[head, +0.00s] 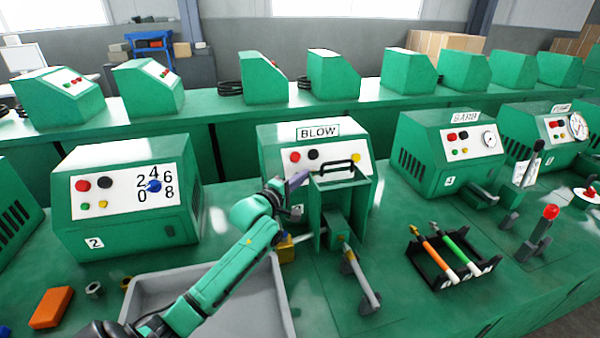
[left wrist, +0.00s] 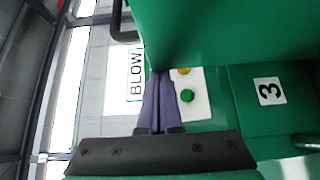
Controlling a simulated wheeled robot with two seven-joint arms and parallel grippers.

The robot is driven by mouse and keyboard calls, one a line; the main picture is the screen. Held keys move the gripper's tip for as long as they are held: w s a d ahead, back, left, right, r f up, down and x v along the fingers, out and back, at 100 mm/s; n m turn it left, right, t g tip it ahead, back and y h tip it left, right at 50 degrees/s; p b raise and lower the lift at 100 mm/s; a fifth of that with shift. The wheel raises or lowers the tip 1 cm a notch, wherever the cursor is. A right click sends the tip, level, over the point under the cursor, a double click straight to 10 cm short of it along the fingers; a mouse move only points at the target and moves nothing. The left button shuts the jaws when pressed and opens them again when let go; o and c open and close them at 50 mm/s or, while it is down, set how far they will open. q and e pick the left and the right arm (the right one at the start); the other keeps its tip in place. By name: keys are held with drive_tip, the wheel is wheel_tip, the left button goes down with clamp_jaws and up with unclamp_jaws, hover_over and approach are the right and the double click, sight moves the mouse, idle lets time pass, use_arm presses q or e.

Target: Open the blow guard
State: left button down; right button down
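The machine labelled BLOW (head: 318,131) stands in the middle of the head view. The blow guard (head: 345,200) is the green box-like part on its front, with a black bar handle (head: 337,167) along its top. My left gripper (head: 302,179) is at the guard's upper left corner, left of the handle. In the left wrist view my left fingers (left wrist: 158,75) lie together, shut with nothing seen between them. The guard's green side (left wrist: 235,30) fills the top there, and the handle (left wrist: 119,22) is beyond the fingertips. Contact with the guard cannot be told. My right gripper is not in view.
A grey tray (head: 140,288) lies under my left arm. A metal lever (head: 362,283) sticks out in front of the guard. A black rack (head: 420,262) with orange and green tools and a red-knobbed lever (head: 540,232) are to the right.

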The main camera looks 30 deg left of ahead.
use_arm(q)
drive_tip(key=shift+s+d+r+m+t, duration=0.2)
drive_tip(key=shift+s+d+r+m, duration=0.1)
drive_tip(key=shift+s+d, duration=0.25)
drive_tip(key=shift+s+d+r+m+t, duration=0.2)
drive_tip(key=shift+s+d+r, duration=0.1)
drive_tip(key=shift+s+d, duration=0.2)
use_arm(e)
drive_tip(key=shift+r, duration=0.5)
use_arm(q)
drive_tip(key=shift+w, duration=0.1)
